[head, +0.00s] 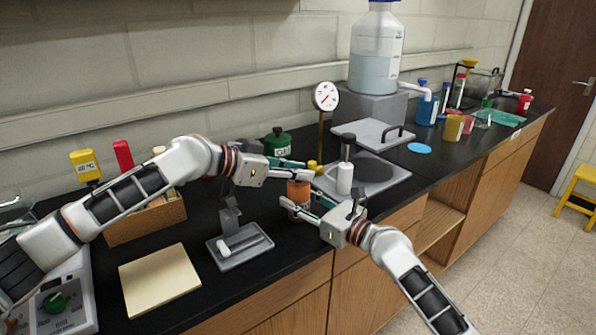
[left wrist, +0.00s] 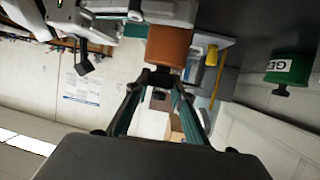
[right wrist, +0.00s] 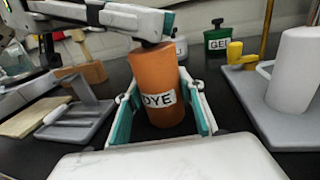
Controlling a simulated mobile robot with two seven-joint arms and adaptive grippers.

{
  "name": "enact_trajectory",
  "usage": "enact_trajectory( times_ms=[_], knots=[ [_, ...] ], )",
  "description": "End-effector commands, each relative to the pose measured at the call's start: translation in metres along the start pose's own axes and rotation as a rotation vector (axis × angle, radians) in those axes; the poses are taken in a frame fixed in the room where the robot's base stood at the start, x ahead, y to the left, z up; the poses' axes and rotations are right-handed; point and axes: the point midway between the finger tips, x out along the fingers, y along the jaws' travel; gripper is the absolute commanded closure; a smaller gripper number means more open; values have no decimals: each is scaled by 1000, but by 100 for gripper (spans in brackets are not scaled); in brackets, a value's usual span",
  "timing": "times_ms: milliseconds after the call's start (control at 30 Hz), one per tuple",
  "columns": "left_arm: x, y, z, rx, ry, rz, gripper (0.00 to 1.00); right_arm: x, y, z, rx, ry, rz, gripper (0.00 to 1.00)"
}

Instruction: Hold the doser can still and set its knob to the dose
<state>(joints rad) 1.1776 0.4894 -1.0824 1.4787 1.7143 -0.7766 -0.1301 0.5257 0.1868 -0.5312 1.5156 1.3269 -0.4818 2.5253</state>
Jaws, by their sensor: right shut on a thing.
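The doser can is an orange can labelled DYE (right wrist: 158,80). It stands upright on the black bench in the head view (head: 298,190), and its orange side shows in the left wrist view (left wrist: 169,45). My right gripper (head: 308,212) is shut around the can's sides, one teal finger on each side in the right wrist view (right wrist: 160,108). A dark knob (right wrist: 150,44) sits on top of the can. My left gripper (head: 303,170) comes in above the can with its fingertips at the knob. Its tips are partly hidden, so its grip on the knob is unclear.
A green GEL can (right wrist: 217,38) stands behind. A grey plate with a white cylinder (head: 344,178) is close on the right. A small grey stand (head: 238,250) and a cream pad (head: 160,280) lie to the left. A dial gauge (head: 325,96) rises behind.

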Motion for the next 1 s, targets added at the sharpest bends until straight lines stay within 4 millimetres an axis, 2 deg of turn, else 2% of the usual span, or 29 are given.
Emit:
enact_trajectory(
  times_ms=[600,900,933,1000],
  knots=[
    [0,-2,1,48,-2,120,99,0,0,-1,-2,2,-1,87],
    [-1,-2,1,52,-2,125,99,0,-1,-1,1,1,-1,87],
    [-1,-2,1,52,-2,125,75,0,-1,-1,1,1,-1,87],
    [-1,-2,1,52,-2,125,59,0,-1,-1,1,2,-1,87]
  ],
)
